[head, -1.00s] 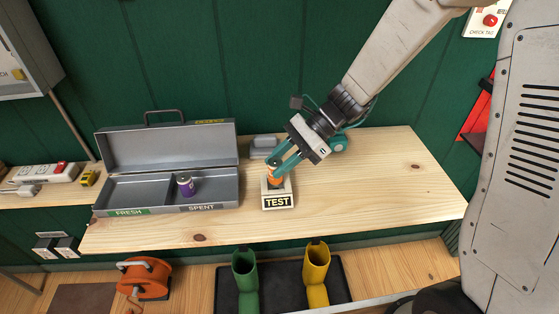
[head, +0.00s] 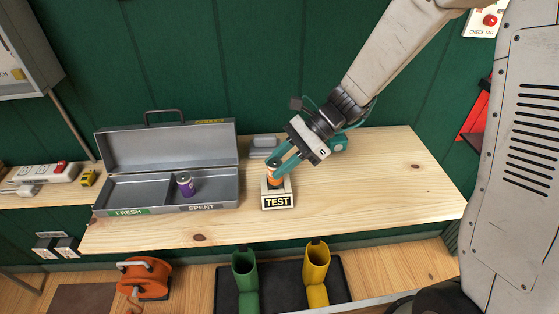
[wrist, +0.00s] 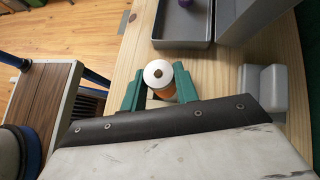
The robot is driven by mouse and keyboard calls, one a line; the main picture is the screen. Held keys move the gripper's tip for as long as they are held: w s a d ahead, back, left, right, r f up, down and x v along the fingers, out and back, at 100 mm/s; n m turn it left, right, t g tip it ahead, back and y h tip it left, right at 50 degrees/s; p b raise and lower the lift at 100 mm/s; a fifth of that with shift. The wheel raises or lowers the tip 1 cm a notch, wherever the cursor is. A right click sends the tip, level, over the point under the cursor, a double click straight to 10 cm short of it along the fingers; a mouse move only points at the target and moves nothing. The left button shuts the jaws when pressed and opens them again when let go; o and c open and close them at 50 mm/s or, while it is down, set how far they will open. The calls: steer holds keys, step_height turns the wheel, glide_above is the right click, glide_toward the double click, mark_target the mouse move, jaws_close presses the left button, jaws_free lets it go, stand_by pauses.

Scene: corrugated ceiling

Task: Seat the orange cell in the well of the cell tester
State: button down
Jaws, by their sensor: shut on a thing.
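The orange cell (head: 274,174) stands about upright at the cell tester (head: 277,202), a pale block with a TEST label on its front. My gripper (head: 277,169) is shut on the orange cell, with its teal fingers on either side of it. In the wrist view the cell's white top (wrist: 158,74) shows between the two fingers. The cell's lower end is at the tester's top. The well itself is hidden, so I cannot tell whether the cell is fully down in it.
An open grey metal box (head: 166,157) stands left of the tester, with FRESH and SPENT compartments. A purple cell (head: 185,184) stands in the SPENT side. A grey block (head: 263,142) lies behind the tester. The wooden bench (head: 385,185) is clear to the right.

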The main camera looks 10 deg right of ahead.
steer(key=shift+f, duration=1.5)
steer(key=c, duration=1)
jaws_free()
steer(key=shift+o, duration=0.2)
steer(key=shift+d+r, duration=0.1)
steer(key=v, duration=0.7)
steer(key=shift+d, duration=0.25)
steer(key=shift+r, duration=0.15)
